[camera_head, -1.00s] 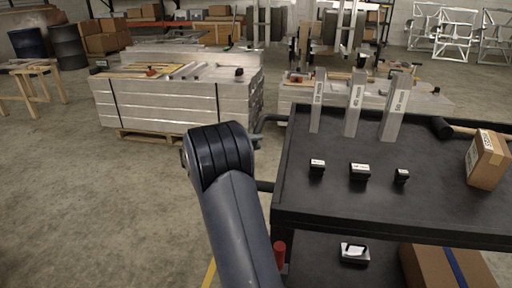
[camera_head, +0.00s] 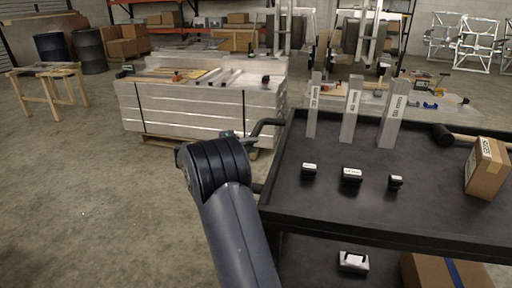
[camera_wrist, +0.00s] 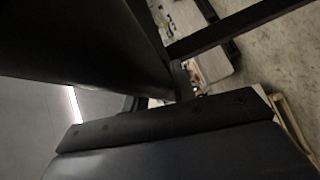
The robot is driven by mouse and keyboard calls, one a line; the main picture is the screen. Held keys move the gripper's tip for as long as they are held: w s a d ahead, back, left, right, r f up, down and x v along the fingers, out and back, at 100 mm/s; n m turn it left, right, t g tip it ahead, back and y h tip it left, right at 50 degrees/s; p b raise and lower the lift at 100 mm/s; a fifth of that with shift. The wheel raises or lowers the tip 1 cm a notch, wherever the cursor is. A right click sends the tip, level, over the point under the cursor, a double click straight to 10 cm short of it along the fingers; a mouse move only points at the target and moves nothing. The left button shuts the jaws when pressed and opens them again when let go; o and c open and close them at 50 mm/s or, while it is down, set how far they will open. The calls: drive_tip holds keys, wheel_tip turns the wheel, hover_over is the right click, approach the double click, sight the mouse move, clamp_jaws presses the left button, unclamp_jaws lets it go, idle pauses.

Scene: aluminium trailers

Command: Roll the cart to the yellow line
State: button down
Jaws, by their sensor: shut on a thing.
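The black cart (camera_head: 330,215) fills the right side of the head view, with a flat top and a lower shelf. Its bent handle bar (camera_head: 264,126) sticks out at its far left corner. My arm reaches up along the cart's left side and hides my gripper in the head view. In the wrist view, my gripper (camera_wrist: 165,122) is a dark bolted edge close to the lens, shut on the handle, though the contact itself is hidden. Dark cart parts cross the top of that view. No yellow line is visible now.
The cart carries three upright metal bars (camera_head: 352,110), small black labelled blocks (camera_head: 351,175) and a cardboard box (camera_head: 486,168). A stack of aluminium profiles (camera_head: 200,110) stands close beyond the handle. A wooden trestle (camera_head: 48,88) is far left. The left floor is clear.

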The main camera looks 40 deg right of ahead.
drive_tip(key=shift+w+a, duration=0.45)
drive_tip(key=shift+w, duration=0.15)
drive_tip(key=c, duration=1.2)
unclamp_jaws()
drive_tip(key=shift+w+a, duration=0.1)
drive_tip(key=shift+o, duration=0.2)
drive_tip(key=w+a+r+p, duration=0.1)
drive_tip(key=a, duration=0.9)
drive_tip(key=shift+a+r+p, duration=0.2)
drive_tip(key=shift+a+p, duration=0.15)
drive_tip(key=shift+d, duration=0.1)
drive_tip(key=d, duration=0.3)
drive_tip(key=d+f+b, duration=0.1)
drive_tip(key=d, duration=0.3)
drive_tip(key=s+d, duration=0.1)
drive_tip(key=d, duration=0.2)
drive_tip(key=shift+s+d+f+b, duration=0.1)
drive_tip(key=shift+d+f+b, duration=0.2)
drive_tip(key=shift+d+b, duration=0.1)
drive_tip(key=shift+s+d, duration=0.25)
drive_tip(key=shift+s, duration=0.1)
